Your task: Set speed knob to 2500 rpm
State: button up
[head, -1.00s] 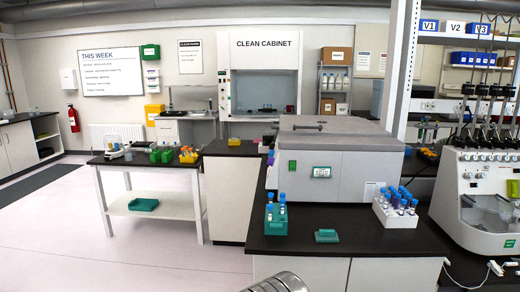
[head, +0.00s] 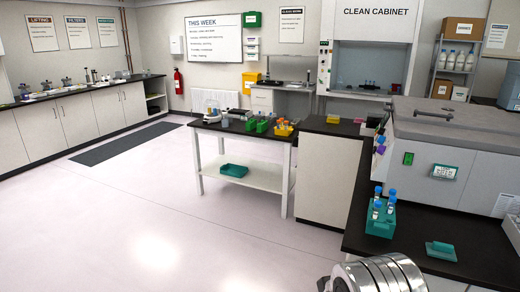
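No knob marked with rpm can be made out. A grey lidded machine (head: 440,150) stands on the black bench at the right, with a green switch (head: 408,159) and a small display panel (head: 444,171) on its front. Small purple and dark round parts (head: 380,145) show at its left edge, too small to tell if any is a knob. Ribbed metal links of my arm show at the bottom, right of centre. My gripper's fingers are not in view.
A white side table (head: 240,180) with racks stands mid-room. Long counters (head: 75,115) line the left wall.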

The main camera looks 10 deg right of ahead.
aim_at(381, 132)
jog(key=u, duration=0.1)
jog(key=i, duration=1.8)
jog(key=z, duration=0.4)
jog(key=i, duration=1.9)
